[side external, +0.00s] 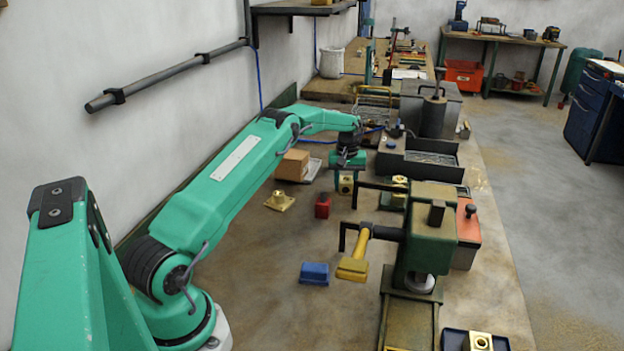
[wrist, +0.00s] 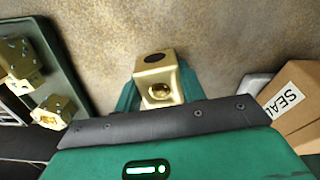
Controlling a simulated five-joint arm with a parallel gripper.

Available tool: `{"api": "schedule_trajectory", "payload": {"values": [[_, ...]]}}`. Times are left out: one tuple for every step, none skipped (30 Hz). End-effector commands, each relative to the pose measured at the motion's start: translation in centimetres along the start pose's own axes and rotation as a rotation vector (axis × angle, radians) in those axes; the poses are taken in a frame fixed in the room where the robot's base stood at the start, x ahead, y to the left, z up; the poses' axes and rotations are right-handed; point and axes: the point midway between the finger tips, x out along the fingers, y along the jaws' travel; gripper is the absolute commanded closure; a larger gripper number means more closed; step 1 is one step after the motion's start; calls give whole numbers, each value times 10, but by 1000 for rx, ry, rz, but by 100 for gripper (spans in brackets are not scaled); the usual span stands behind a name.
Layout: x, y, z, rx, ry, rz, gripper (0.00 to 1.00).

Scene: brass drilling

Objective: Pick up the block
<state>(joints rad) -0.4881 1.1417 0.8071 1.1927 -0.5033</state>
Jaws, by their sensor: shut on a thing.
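The brass block (side external: 345,186) is a small gold cube with a round hole, below my gripper (side external: 346,177) in the side view. In the wrist view the block (wrist: 157,78) sits between the two green fingers, with a dark round mark on its top and a hole in its near face. My gripper is shut on it. The fingers partly hide its sides. I cannot tell for certain whether its underside is clear of the bench.
A red block (side external: 322,206) and a flanged brass piece (side external: 279,201) lie to the left. A cardboard box (side external: 292,165) stands behind them. The green drill press (side external: 431,237) stands at right. Blue (side external: 314,273) and yellow (side external: 352,270) blocks lie in front. A tray (wrist: 70,85) holds brass parts.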

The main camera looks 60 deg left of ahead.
Motion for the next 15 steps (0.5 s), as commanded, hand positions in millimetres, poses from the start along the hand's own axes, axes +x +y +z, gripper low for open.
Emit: {"api": "schedule_trajectory", "payload": {"values": [[-2, 0, -1, 0, 3, 2, 100], [-2, 0, -1, 0, 3, 2, 100], [-2, 0, -1, 0, 4, 2, 100], [-3, 0, -1, 0, 4, 2, 100], [-3, 0, -1, 0, 4, 2, 100], [-4, 0, -1, 0, 4, 2, 100], [-6, 0, -1, 0, 4, 2, 100], [-7, 0, -1, 0, 4, 2, 100], [-10, 0, -1, 0, 4, 2, 100], [-12, 1, -1, 0, 4, 2, 100], [-14, 1, -1, 0, 5, 3, 100], [-18, 1, -1, 0, 6, 3, 100], [-22, 1, -1, 0, 6, 3, 100], [-26, 1, -1, 0, 6, 3, 100], [-31, 1, -1, 0, 6, 3, 100]]}}
